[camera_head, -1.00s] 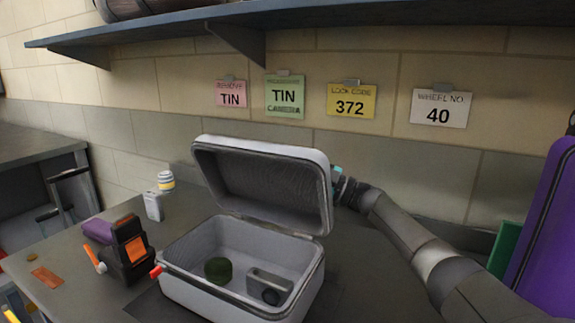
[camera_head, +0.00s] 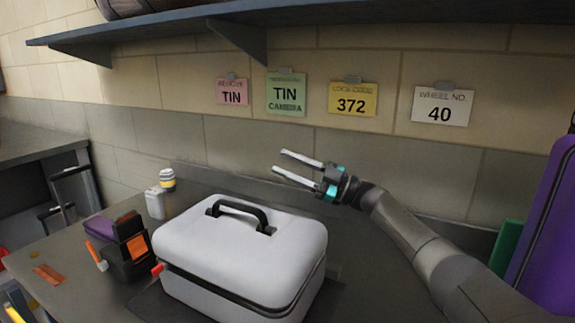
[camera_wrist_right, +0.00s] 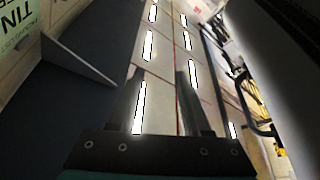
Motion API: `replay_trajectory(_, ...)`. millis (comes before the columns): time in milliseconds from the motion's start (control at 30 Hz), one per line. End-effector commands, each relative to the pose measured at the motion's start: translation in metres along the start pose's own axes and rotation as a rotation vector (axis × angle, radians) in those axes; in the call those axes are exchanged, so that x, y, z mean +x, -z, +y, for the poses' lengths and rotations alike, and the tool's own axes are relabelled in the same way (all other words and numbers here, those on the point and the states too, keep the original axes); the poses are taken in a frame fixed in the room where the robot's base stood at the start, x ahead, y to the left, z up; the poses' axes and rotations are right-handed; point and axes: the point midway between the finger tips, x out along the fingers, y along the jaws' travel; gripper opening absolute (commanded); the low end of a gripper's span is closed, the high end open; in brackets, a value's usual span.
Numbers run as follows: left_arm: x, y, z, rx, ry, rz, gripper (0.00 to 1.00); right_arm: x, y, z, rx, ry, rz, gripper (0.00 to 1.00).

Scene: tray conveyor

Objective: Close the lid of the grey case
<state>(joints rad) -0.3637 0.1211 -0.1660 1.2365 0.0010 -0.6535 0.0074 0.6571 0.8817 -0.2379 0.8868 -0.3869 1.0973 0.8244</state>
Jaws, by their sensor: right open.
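The grey case (camera_head: 240,250) sits on the table in the head view with its lid (camera_head: 235,228) down over the base. A dark seam runs along the front and side between lid and base. A black handle (camera_head: 240,214) stands on top of the lid. The case's contents are hidden. My right gripper (camera_head: 282,162) is open and empty, above and behind the case on its right side, apart from it. In the right wrist view its two fingers (camera_wrist_right: 160,90) are spread with nothing between them. My left gripper is not in view.
A shelf (camera_head: 300,15) overhangs the wall. A purple panel (camera_head: 550,225) is at right.

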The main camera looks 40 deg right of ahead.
Motion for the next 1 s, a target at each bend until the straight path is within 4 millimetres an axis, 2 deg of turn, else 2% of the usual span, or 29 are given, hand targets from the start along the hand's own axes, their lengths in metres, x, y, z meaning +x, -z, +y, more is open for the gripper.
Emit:
replay_trajectory(167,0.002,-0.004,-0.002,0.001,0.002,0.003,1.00,-0.025,0.000,0.001,-0.001,0.000,-0.006,0.48)
replay_trajectory(400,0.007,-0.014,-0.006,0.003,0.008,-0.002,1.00,-0.078,-0.001,0.000,0.001,0.000,-0.006,0.48)
replay_trajectory(600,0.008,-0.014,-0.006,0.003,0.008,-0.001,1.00,-0.108,-0.001,0.000,-0.001,-0.001,-0.003,0.48)
replay_trajectory(767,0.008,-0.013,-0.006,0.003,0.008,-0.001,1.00,-0.117,0.000,0.000,-0.001,0.000,0.000,0.48)
replay_trajectory(1000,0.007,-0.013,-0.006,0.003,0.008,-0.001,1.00,-0.117,0.000,0.000,-0.001,0.000,0.000,0.48)
